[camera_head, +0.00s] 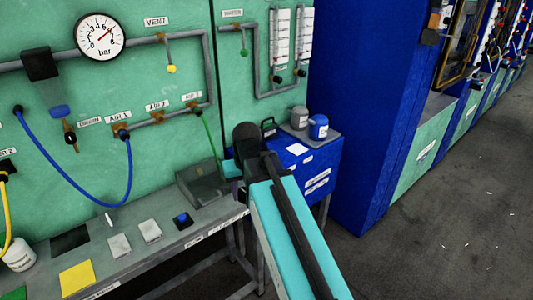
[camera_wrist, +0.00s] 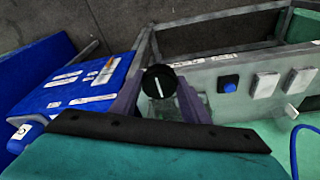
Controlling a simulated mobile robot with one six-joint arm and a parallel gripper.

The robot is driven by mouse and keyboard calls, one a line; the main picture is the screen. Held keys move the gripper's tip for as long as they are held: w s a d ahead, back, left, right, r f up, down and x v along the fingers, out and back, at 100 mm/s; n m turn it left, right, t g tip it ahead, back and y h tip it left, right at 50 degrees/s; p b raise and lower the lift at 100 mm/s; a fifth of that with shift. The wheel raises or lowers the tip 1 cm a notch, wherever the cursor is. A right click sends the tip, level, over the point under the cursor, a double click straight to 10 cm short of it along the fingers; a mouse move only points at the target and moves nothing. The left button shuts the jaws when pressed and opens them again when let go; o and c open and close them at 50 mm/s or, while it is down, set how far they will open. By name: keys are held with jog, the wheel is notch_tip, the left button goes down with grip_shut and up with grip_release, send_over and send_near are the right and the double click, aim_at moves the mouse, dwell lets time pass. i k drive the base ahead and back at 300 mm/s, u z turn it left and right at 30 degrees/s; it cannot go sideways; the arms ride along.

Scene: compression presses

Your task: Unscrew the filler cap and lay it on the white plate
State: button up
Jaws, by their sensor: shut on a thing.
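My gripper (camera_wrist: 159,84) has its two fingers on either side of a round black cap (camera_wrist: 158,79) with a white line across its top, in the wrist view. It is shut on this cap, which looks like the filler cap. A clear-looking box or grey surface lies below it; whether the cap touches anything there I cannot tell. In the head view my own arm hides the cap and fingertips. Two pale square plates, a nearer one (camera_head: 119,245) and a farther one (camera_head: 150,231), lie on the grey bench; they also show in the wrist view (camera_wrist: 266,85).
A small black block with a blue button (camera_head: 182,219) and a grey box (camera_head: 200,184) are on the bench. A blue cabinet (camera_head: 300,175) with two pots stands at right. A blue hose (camera_head: 80,190) hangs over the bench's left. A yellow square (camera_head: 77,278) lies near the front.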

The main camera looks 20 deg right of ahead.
aim_at(298, 149)
jog(key=i, duration=0.9)
jog(key=z, duration=0.05)
